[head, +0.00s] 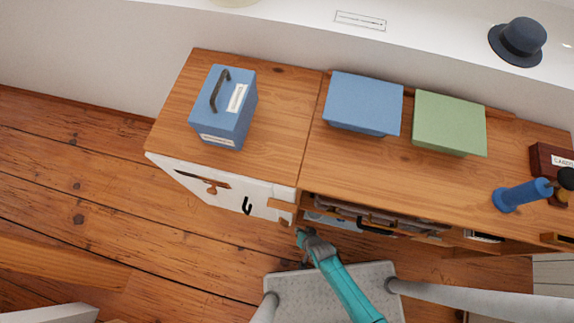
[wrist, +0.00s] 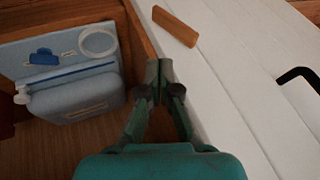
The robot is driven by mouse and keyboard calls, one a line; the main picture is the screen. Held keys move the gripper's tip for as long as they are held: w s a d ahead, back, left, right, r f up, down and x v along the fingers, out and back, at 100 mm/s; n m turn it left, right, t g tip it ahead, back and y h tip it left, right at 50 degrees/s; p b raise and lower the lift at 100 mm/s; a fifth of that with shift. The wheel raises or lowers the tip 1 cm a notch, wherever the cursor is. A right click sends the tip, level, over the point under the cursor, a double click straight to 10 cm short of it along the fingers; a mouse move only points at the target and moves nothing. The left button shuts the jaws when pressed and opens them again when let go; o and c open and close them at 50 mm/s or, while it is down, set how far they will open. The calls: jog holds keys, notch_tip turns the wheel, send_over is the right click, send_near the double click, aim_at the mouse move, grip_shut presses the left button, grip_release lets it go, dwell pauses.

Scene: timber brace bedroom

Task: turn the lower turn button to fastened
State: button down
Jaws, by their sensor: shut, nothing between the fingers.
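A wooden turn button (head: 282,205) shows at the right edge of the white cabinet door (head: 225,190) in the head view, close to the wooden frame. In the wrist view a wooden bar (wrist: 175,26) lies slanted on the white planked door (wrist: 225,85), its upper left end near the frame edge. I cannot tell whether this is the lower button. My gripper (head: 301,232) is low in front of the frame beside the door. In the wrist view my gripper (wrist: 159,70) is shut and empty, its tips apart from the bar and just below it in the picture.
A black door handle (wrist: 298,75) is at the right of the wrist view. An open compartment with a light blue item (wrist: 75,95) lies left of the gripper. A blue box (head: 225,110), blue lid (head: 363,103) and green lid (head: 449,122) sit on the top.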

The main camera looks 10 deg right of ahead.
aim_at(283, 223)
jog(key=shift+w+a+f, duration=0.6)
jog(key=shift+a+f, duration=0.2)
jog(key=shift+f, duration=0.25)
jog(key=shift+w+a+f, duration=0.65)
jog(key=shift+a+f, duration=0.2)
jog(key=shift+f, duration=0.25)
jog(key=shift+w+a+f, duration=0.6)
jog(key=shift+a+f, duration=0.2)
jog(key=shift+f, duration=0.25)
